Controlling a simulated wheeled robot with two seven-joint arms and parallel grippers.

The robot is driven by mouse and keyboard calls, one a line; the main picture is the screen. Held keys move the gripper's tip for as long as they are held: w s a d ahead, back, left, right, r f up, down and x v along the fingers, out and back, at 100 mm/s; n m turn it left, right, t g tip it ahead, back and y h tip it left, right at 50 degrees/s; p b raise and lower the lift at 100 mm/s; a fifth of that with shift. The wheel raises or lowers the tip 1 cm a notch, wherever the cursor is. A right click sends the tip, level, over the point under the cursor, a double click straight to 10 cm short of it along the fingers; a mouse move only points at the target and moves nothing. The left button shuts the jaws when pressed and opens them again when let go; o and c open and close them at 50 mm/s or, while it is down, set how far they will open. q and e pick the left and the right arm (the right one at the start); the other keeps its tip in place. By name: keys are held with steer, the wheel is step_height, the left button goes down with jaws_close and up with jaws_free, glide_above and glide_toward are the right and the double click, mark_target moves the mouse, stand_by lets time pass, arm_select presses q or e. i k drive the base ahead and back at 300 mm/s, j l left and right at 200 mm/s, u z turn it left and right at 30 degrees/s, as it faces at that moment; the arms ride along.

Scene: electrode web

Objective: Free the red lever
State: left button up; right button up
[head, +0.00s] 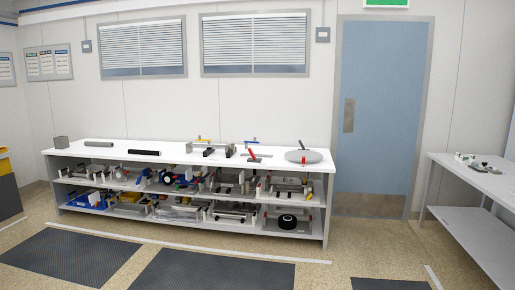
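Across the room, a long white workbench (120,151) stands against the back wall. A small red lever-like piece (253,155) leans at a tilt on a dark base on the right half of its top. A second, smaller red piece (303,159) stands upright at the front of a round grey disc (318,156), which also carries a dark handle. I cannot tell which is the red lever of the task, or what holds either one. Neither of my grippers is in view.
Two open shelves under the benchtop are crowded with mixed parts. A grey block (61,142) and a black bar (145,152) lie on top. Dark mats (65,256) cover the floor in front. A second table (480,178) is at the right, near a blue door (382,110).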

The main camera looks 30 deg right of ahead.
mark_target(249, 150)
steer(key=i+l+z, duration=0.15)
steer(key=i+l, duration=0.3)
steer(key=i+l+z, duration=0.15)
steer(key=i+l, duration=0.2)
steer(key=i, duration=0.2)
steer(key=i+l+z, duration=0.15)
steer(key=i+l, duration=0.15)
steer(key=i, duration=0.25)
steer(key=i+l+z, duration=0.2)
steer(key=i, duration=0.35)
steer(key=i+l+z, duration=0.15)
steer(key=i, duration=0.4)
steer(key=i+l+z, duration=0.15)
steer(key=i, duration=0.45)
